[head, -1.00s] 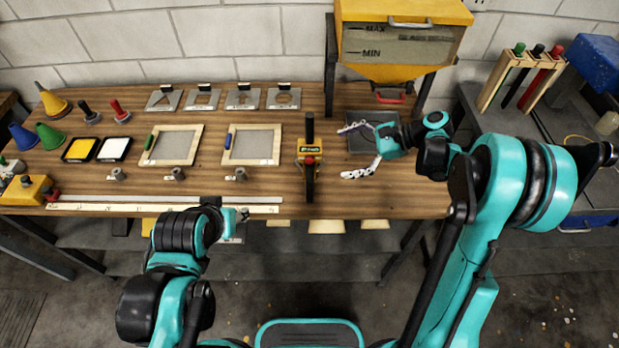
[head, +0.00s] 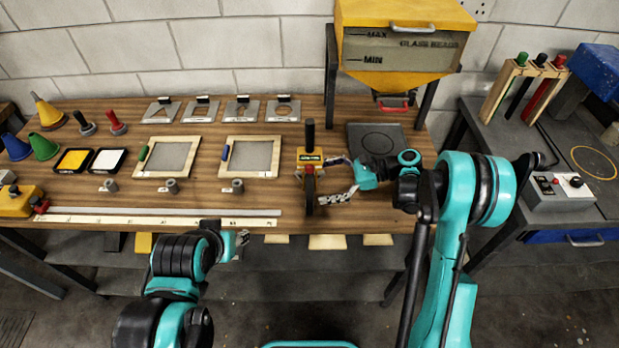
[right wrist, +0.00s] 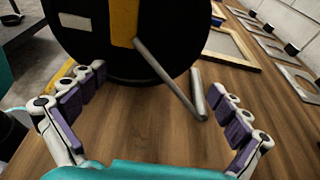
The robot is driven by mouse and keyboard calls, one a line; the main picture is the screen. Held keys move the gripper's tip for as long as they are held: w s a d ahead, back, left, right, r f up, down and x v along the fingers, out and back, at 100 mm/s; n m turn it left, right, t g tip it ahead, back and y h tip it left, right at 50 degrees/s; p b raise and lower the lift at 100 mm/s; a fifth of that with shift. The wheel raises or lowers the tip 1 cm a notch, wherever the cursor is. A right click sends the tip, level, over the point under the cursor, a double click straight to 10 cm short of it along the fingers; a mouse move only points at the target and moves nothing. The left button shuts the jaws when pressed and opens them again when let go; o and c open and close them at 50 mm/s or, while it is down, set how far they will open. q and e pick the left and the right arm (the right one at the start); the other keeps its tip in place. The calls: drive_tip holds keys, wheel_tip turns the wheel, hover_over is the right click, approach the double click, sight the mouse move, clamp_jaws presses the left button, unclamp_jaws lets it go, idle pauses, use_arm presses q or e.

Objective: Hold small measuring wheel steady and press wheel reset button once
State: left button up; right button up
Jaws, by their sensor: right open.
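The small measuring wheel (head: 310,187) stands upright near the table's middle, with a yellow body (head: 310,157) and a black upright handle. In the right wrist view its dark disc (right wrist: 90,35) fills the top, with a grey rod slanting down beside it. A small red part shows by the body in the head view; whether it is the reset button I cannot tell. My right gripper (head: 331,180) is open just right of the wheel, its fingers pointing at it; I see no clear contact. My left gripper (head: 242,241) is low at the table's front edge, its fingers too small to read.
A yellow hopper (head: 400,55) stands behind on the right, with a dark round-marked plate (head: 378,138) below it. Framed screens (head: 250,157) and a long ruler strip (head: 150,221) lie left of the wheel. A control box (head: 560,190) sits on the right bench.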

use_arm(q)
drive_tip(key=shift+f+b, duration=0.35)
drive_tip(key=shift+f, duration=0.25)
use_arm(e)
drive_tip(key=shift+x, duration=1.25)
drive_tip(key=c, duration=2.2)
use_arm(q)
clamp_jaws()
use_arm(e)
drive_tip(key=shift+o, duration=0.2)
